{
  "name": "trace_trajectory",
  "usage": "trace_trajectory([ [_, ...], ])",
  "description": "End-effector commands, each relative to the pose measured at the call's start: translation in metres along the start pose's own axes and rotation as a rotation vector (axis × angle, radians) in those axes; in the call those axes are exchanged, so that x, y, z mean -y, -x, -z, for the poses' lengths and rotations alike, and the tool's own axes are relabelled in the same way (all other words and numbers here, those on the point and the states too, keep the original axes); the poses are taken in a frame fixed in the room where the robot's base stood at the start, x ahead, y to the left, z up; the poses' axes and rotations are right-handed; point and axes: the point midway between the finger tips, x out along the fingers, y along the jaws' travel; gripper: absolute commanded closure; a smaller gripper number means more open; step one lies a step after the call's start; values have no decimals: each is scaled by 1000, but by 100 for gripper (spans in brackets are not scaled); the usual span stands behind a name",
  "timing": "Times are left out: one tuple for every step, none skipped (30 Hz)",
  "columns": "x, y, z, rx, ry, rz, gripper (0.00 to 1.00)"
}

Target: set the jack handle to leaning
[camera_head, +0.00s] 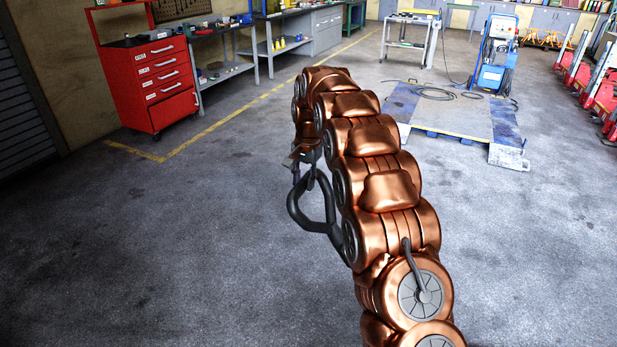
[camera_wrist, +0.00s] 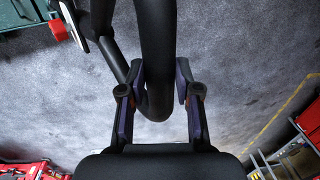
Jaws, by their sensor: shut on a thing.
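The jack handle shows in the head view as a dark grey, rounded triangular loop (camera_head: 293,208) left of my arm. Its upper end meets my gripper (camera_head: 308,155), and the rest runs behind my arm, so I cannot read its full lean. In the wrist view a thick dark bar of the handle (camera_wrist: 157,40) runs down between the two fingers of my gripper (camera_wrist: 160,88). The fingers are shut on it, one pad at each side. A thinner dark bar branches off at the left. The jack body is not clearly visible in the head view.
A red tool cabinet (camera_head: 153,83) and workbenches (camera_head: 225,68) line the left wall. A blue machine (camera_head: 492,75) stands behind a low platform (camera_head: 450,112). Red jacks (camera_head: 603,90) stand at the right. The grey floor around me is clear. A green part (camera_wrist: 28,40) with a red block shows in the wrist view.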

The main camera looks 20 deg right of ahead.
Motion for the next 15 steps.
trace_trajectory([
  [2,-2,1,-1,-2,3,100],
  [3,-2,2,-2,-3,3,100],
  [4,-3,2,-3,-4,4,100],
  [4,-4,3,-3,-5,4,100],
  [5,-4,3,-3,-5,4,100],
  [5,-4,3,-4,-6,4,100],
  [6,-4,4,-4,-6,4,100],
  [6,-4,4,-4,-6,4,100],
  [6,-5,4,-5,-6,5,100],
  [6,-5,4,-5,-6,5,100],
  [6,-4,4,-5,-6,5,100],
  [6,-5,4,-5,-6,5,100],
  [6,-4,4,-5,-6,5,100],
  [6,-4,4,-5,-6,5,100],
  [6,-4,4,-5,-6,5,100],
])
